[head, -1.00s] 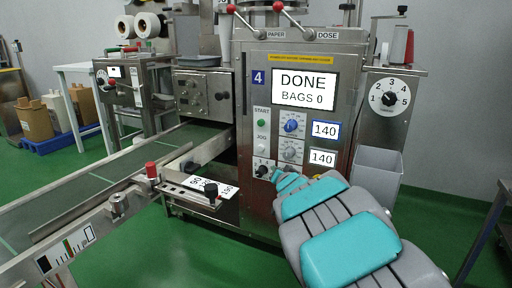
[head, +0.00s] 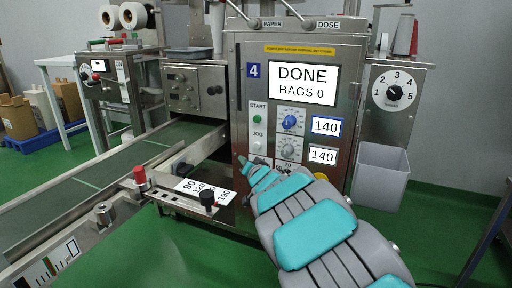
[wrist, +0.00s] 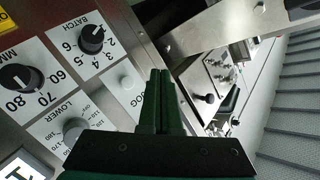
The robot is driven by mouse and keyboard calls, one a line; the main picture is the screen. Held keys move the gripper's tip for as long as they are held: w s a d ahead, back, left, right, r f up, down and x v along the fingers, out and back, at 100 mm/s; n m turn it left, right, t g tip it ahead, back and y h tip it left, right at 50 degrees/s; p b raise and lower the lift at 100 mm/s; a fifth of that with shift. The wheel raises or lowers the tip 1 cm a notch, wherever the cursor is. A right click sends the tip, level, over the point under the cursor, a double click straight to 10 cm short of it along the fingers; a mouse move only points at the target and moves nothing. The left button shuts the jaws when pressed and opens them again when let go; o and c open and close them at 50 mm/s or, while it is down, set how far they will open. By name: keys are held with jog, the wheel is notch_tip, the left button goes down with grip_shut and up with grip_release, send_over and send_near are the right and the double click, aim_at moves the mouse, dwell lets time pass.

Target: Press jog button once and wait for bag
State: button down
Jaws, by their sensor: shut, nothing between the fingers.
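The white jog button (head: 257,147) sits under the green START button (head: 257,119) on the machine's front panel. It also shows in the wrist view (wrist: 127,82), beside the JOG label. My gripper (wrist: 160,75) is shut and empty, its fingertips to the right of the jog button in the wrist view; I cannot tell whether they touch the panel. In the head view my gripper (head: 247,164) is just below the jog button. The screen (head: 302,86) reads DONE, BAGS 0. No bag is visible.
Blue and grey knobs (head: 290,122) are right of the buttons. A conveyor belt (head: 110,165) with a metal rail runs at the left. A grey bin (head: 381,172) hangs at the right. A scale plate (head: 205,191) juts out low in front.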

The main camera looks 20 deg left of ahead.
aim_at(255, 149)
jog(key=shift+w+d+p, duration=0.15)
jog(key=shift+w+p, duration=0.7)
jog(key=shift+w, duration=1.15)
jog(key=shift+w+d+p, duration=0.15)
jog(key=shift+w+p, duration=0.7)
jog(key=shift+w, duration=1.1)
jog(key=shift+w+r+p, duration=0.2)
jog(key=shift+w+p, duration=0.1)
jog(key=shift+p, duration=0.25)
